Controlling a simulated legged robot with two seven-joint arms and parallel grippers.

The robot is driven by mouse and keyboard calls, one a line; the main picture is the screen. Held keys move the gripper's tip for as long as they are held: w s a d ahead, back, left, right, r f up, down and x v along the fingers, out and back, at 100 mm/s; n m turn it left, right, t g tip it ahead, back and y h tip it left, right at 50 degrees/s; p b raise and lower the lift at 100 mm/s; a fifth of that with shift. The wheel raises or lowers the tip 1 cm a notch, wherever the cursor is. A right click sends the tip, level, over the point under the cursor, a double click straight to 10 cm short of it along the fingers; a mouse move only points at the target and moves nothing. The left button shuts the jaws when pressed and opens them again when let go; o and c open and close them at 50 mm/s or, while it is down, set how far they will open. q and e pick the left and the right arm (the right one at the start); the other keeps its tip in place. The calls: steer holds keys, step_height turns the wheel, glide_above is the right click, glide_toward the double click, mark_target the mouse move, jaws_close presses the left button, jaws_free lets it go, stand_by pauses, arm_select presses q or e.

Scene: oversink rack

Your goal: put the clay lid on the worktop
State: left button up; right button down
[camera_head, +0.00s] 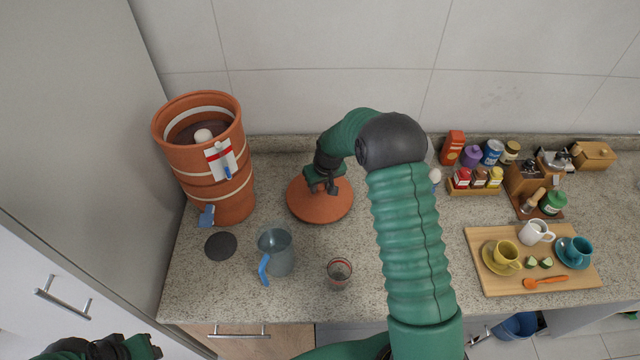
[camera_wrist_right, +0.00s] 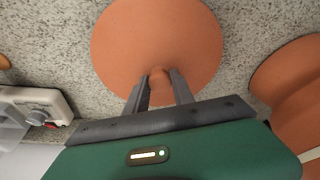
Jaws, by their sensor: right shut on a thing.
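The clay lid (camera_head: 320,207) is a round terracotta disc over the worktop (camera_head: 300,168), to the right of the clay water filter (camera_head: 212,170). It looks flat on or very close to the worktop; I cannot tell whether it touches. My right gripper (camera_head: 325,183) is above it, shut on its knob. In the right wrist view the lid (camera_wrist_right: 158,40) fills the top middle, with its knob between the two fingers of the gripper (camera_wrist_right: 160,84). The filter's top is open. My left gripper (camera_head: 145,347) is at the bottom left, away from everything; its jaws are unclear.
A grey jug (camera_head: 276,252), a dark round mat (camera_head: 221,246) and a glass (camera_head: 338,273) stand in front of the lid. A wooden board (camera_head: 520,285) with cups lies at the right. Jars (camera_head: 472,157) and boxes line the back right.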

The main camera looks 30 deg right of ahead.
mark_target(326, 201)
steer(key=shift+f, duration=0.1)
steer(key=c, duration=1.5)
jaws_free()
steer(key=shift+s, duration=0.1)
steer(key=o, duration=0.4)
steer(key=shift+d+f, duration=0.2)
steer(key=shift+d, duration=0.1)
steer(key=shift+r, duration=0.1)
steer(key=shift+a+r, duration=0.1)
steer(key=shift+r, duration=0.2)
steer(key=b+v, duration=0.1)
steer(key=v, duration=1)
steer(key=shift+r, duration=0.35)
